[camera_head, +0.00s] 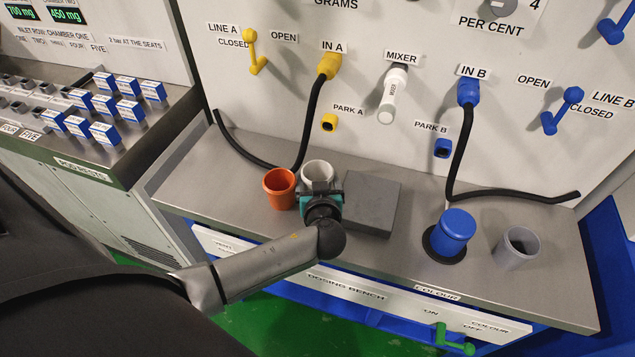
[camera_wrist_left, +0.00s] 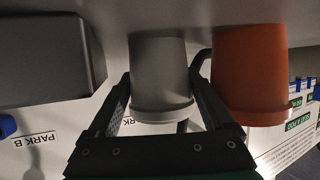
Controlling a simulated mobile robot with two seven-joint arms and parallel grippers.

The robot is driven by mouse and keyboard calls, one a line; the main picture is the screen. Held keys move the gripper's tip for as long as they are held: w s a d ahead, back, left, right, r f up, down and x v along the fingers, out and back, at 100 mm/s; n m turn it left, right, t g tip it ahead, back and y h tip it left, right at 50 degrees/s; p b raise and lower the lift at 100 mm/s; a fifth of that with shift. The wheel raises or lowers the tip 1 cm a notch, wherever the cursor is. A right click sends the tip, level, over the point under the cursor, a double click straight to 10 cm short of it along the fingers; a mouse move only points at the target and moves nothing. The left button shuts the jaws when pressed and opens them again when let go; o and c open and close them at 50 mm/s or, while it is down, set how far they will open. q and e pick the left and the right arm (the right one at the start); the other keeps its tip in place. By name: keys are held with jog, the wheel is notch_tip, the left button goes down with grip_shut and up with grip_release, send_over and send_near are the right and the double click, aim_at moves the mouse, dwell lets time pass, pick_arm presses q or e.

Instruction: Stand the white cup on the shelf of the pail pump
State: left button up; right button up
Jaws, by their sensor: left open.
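The white cup (camera_head: 318,171) stands upright on the bench, just beyond my left gripper (camera_head: 321,190) in the head view. The gripper hides its lower front. In the left wrist view the cup (camera_wrist_left: 160,75) looks grey, and the open fingers of my left gripper (camera_wrist_left: 165,72) lie on either side of it. I cannot tell whether either finger touches it. I cannot make out a pail pump or its shelf for certain. My right gripper is out of view.
An orange cup (camera_head: 278,190) stands close beside the white cup at left. A dark grey block (camera_head: 370,204) sits close at right. Farther right are a blue canister (camera_head: 455,228) and a grey cup (camera_head: 516,248). Black hoses (camera_head: 306,125) hang down to the bench (camera_head: 420,190).

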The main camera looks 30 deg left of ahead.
pick_arm(q)
jog(key=c, duration=1.2)
